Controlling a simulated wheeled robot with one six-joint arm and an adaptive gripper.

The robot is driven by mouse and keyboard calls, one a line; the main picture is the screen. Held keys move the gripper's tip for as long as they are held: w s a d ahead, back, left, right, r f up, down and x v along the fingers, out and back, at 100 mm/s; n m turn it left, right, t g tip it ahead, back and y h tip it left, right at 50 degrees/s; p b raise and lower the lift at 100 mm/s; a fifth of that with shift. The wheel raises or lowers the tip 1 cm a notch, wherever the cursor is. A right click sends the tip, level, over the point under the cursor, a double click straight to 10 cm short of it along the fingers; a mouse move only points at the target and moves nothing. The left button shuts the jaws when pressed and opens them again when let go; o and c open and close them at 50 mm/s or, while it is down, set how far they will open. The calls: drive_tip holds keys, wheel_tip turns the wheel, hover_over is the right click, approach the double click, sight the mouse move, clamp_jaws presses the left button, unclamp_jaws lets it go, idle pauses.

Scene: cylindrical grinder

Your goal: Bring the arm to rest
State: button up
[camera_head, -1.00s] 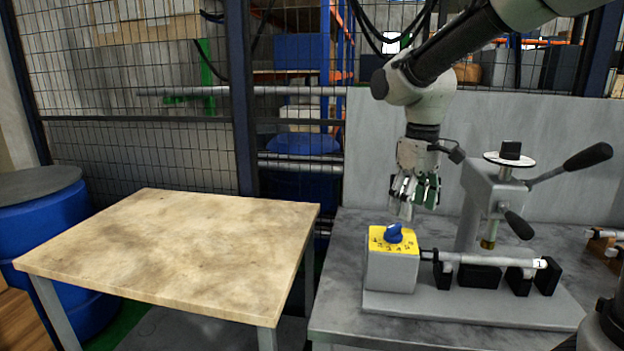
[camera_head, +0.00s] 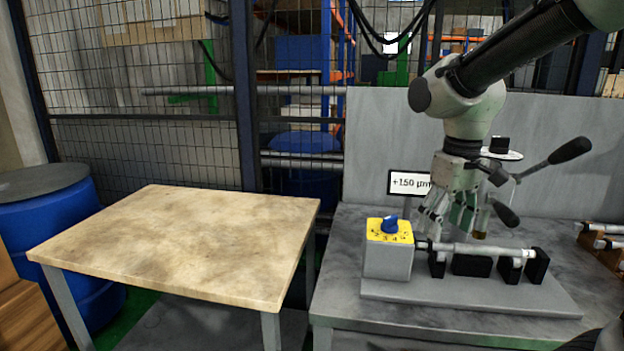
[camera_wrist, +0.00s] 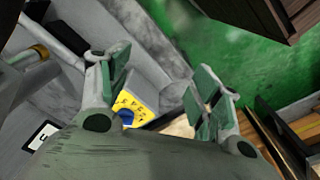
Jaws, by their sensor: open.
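My gripper (camera_head: 452,208) hangs from my arm over the grinder bench in the head view, behind the yellow-topped box and beside the grinder's column. In the wrist view my gripper (camera_wrist: 158,92) has its two green-padded fingers spread wide apart with nothing between them. The grinder (camera_head: 470,290) has a grey base with a silver shaft (camera_head: 485,250) lying across black supports. A blue knob (camera_head: 390,224) sits on the yellow dial plate (camera_head: 402,237); the plate also shows in the wrist view (camera_wrist: 134,106). My gripper hides part of the column.
A display reading +150 µm (camera_head: 409,183) stands behind the box. A black-handled lever (camera_head: 568,151) sticks out at the right. An empty wooden table (camera_head: 180,240) stands at the left, with a blue barrel (camera_head: 50,220) beside it. More shafts (camera_head: 606,236) lie on a rack at the far right.

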drive_tip(key=s+d+r+m+t, duration=0.3)
drive_tip(key=s+d+m+t, duration=0.1)
drive_tip(key=s+d, duration=0.6)
drive_tip(key=s, duration=0.2)
drive_tip(key=shift+s+d+r, duration=0.25)
drive_tip(key=shift+s, duration=0.15)
idle(0.5)
